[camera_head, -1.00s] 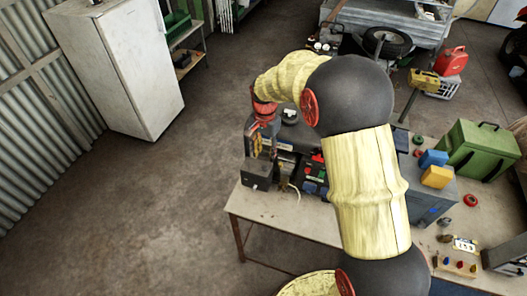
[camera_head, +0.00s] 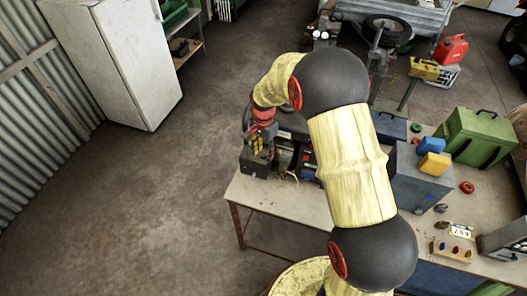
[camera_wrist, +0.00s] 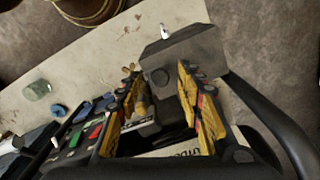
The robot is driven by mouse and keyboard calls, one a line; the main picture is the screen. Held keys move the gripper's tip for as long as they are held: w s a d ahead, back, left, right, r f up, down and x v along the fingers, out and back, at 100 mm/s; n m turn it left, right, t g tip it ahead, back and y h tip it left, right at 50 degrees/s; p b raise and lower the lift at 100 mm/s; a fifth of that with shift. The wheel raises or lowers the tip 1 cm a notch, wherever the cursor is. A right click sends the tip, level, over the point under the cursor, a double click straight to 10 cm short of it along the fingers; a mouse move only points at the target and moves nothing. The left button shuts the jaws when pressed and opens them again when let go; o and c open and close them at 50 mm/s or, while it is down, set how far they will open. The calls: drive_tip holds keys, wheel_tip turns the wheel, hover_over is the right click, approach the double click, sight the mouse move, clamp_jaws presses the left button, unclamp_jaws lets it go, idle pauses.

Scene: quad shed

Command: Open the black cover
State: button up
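A dark grey-black, box-like piece (camera_wrist: 190,50) with a round spot on its face lies just beyond my fingertips in the wrist view. It looks like the black cover, though I cannot be sure. In the head view it shows at the table's left end (camera_head: 255,163), below my gripper (camera_head: 259,142). In the wrist view my gripper (camera_wrist: 157,88) is open, its two yellow-padded fingers well apart. A brass-coloured fitting (camera_wrist: 142,101) shows beside the left finger. I cannot tell whether either finger touches the dark piece. My gripper hides part of the equipment beneath it.
The pale workbench (camera_head: 282,204) holds a grey case (camera_head: 418,183), a green box (camera_head: 478,138) and small blue and yellow blocks. A panel with red and green parts (camera_wrist: 92,133) is left of my fingers. A white fridge (camera_head: 115,65) stands at left; the floor before the bench is clear.

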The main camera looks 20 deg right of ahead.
drive_tip(key=c, duration=0.3)
clamp_jaws()
idle(0.7)
